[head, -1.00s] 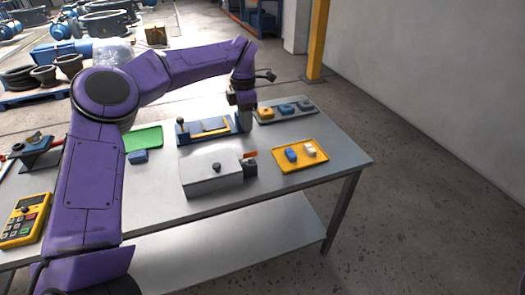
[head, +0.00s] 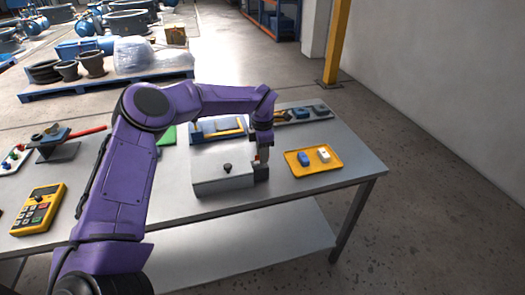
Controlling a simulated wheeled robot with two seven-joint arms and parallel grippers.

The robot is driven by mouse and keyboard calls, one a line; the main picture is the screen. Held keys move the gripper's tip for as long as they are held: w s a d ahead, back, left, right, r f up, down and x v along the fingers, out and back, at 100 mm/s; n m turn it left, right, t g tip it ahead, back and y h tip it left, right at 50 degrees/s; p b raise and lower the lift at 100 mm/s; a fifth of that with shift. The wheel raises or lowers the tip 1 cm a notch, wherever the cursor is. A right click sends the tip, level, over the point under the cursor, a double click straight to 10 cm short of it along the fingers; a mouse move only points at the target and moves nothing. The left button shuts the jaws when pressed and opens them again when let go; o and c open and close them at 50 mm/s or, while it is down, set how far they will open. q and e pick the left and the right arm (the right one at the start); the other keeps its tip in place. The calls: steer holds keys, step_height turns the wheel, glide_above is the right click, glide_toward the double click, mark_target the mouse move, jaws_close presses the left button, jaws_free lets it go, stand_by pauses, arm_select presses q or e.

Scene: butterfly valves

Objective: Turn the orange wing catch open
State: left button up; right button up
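A grey metal box (head: 222,178) with a black knob on its lid stands near the front of the table. A dark block (head: 261,173) sits at its right side. My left gripper (head: 264,157) points down over this block, at the box's right end. A small bit of orange-red, part of the wing catch (head: 258,158), shows beside the fingers; the gripper hides most of it. The fingers are too small and covered to tell whether they are open or shut on it. My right gripper is not in view.
A yellow tray (head: 332,171) with a blue and a white block lies to the right of the box. Behind are a blue fixture (head: 203,133) and a grey tray (head: 321,119) with several blocks. A yellow keypad device (head: 25,222) lies at the left.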

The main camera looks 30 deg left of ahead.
arm_select(q)
steer(key=shift+s, duration=0.1)
steer(key=shift+c, duration=0.3)
jaws_close()
